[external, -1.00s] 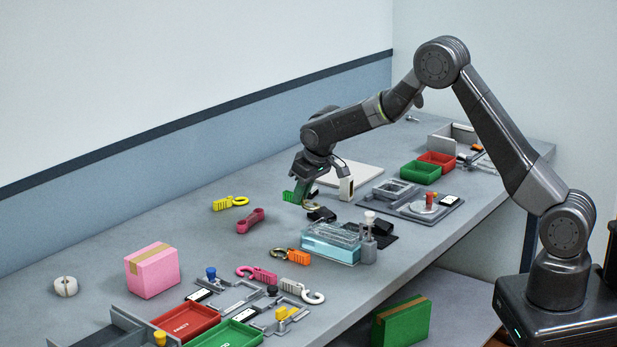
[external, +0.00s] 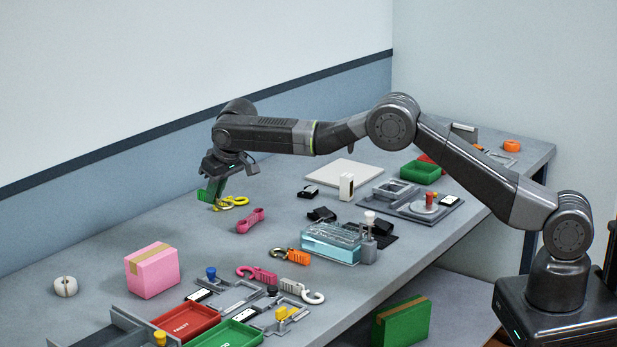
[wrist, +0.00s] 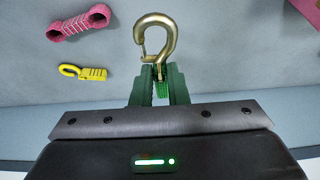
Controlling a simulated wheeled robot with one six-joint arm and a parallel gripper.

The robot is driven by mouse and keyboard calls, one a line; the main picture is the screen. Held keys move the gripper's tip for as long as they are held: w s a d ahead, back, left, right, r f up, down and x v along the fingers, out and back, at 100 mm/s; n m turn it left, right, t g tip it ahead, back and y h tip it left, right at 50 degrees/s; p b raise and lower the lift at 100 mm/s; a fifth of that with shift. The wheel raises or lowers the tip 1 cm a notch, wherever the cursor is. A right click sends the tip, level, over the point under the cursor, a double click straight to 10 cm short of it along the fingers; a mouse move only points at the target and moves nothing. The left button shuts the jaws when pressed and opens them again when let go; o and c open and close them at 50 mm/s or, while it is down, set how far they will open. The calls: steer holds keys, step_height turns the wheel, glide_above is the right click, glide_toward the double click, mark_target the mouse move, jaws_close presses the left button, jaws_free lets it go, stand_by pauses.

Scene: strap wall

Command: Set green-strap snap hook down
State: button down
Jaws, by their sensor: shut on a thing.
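The green-strap snap hook (wrist: 157,40) has a brass hook and a short green strap. In the wrist view my gripper (wrist: 158,92) is shut on its green strap, and the brass hook points away from the jaws. In the external view my gripper (external: 214,195) is low over the far side of the table, by the wall, and covers part of the hook. Whether the hook touches the table cannot be told.
A yellow snap hook (external: 238,200) lies right beside my gripper. A pink strap piece (external: 250,220) lies nearer the camera. A pink box (external: 152,270) stands to the left. The table between that box and my gripper is clear.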

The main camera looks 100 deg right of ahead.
steer(key=w+a, duration=0.2)
steer(key=p, duration=0.2)
glide_toward(204, 246)
steer(key=x, duration=0.5)
steer(key=shift+w+d+f, duration=0.1)
steer(key=shift+d+f, duration=0.15)
steer(key=shift+f+b, duration=0.25)
steer(key=shift+b, duration=0.05)
steer(key=c, duration=1.4)
jaws_free()
steer(key=shift+r, duration=0.1)
